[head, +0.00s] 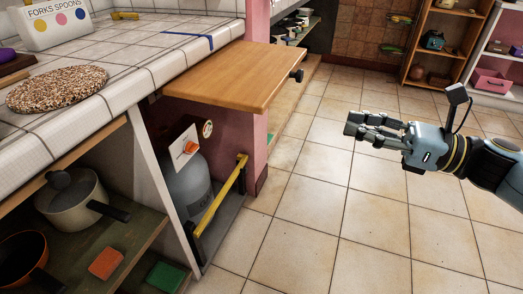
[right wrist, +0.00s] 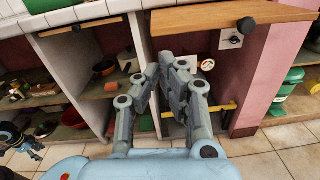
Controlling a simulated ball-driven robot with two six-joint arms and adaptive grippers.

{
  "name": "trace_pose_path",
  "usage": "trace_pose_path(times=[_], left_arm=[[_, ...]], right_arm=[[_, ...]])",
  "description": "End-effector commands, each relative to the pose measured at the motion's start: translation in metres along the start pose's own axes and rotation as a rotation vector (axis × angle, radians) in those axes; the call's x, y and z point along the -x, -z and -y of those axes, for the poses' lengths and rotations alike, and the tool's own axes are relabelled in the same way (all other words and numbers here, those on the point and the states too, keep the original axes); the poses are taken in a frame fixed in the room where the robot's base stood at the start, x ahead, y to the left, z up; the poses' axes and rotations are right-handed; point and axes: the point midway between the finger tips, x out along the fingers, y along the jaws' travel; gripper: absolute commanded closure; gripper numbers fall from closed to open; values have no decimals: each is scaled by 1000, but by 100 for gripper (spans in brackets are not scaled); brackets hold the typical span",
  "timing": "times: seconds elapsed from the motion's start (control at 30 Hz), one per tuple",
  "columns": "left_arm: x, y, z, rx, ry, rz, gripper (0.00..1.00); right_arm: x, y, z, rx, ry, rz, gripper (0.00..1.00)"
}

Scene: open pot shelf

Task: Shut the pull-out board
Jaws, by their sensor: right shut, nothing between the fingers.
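The wooden pull-out board (head: 238,74) juts out from under the white tiled counter, with a dark knob (head: 297,75) on its front edge. In the right wrist view the board (right wrist: 205,17) shows at the top, with a dark knob (right wrist: 247,25). My right gripper (head: 349,128) is in front of the board and to its right in the head view, apart from it, over the floor. Its fingers (right wrist: 172,66) are shut with nothing between them.
Below the board stand a grey gas cylinder (head: 190,187) and a yellow bar (head: 217,197). A speckled round mat (head: 58,88) lies on the counter. The tiled floor (head: 320,205) is clear.

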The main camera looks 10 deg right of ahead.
Motion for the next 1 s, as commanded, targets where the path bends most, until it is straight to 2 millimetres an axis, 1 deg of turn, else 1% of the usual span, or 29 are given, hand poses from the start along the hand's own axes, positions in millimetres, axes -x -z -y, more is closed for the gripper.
trace_pose_path(times=[0.03,0.1,0.17,0.27,0.37,0.47,0.57,0.67,0.8,0.9,1.0], left_arm=[[-19,-10,0,-2,2,15,45],[-25,-17,2,-4,5,23,45],[-28,-18,2,-5,5,25,45],[-28,-7,-1,-2,1,10,45],[-28,9,-8,2,-6,-11,45],[-28,18,-12,5,-11,-25,45],[-27,18,-12,5,-12,-26,45],[-26,14,-12,5,-11,-20,45],[-26,2,-10,3,-9,-1,45],[-26,-4,-8,2,-7,8,45],[-25,-5,-7,1,-5,8,45]], right_arm=[[-1,7,2,52,-30,-20,100],[-1,4,8,84,-41,-28,100],[0,4,12,92,-40,-33,100],[-5,2,13,95,-39,-28,100],[-16,0,13,94,-38,-24,100],[-33,-1,12,93,-37,-22,100],[-55,0,12,91,-35,-21,100],[-77,0,11,90,-36,-20,100],[-105,1,10,89,-36,-22,100],[-121,2,9,88,-35,-23,100],[-132,3,9,88,-35,-24,100]])
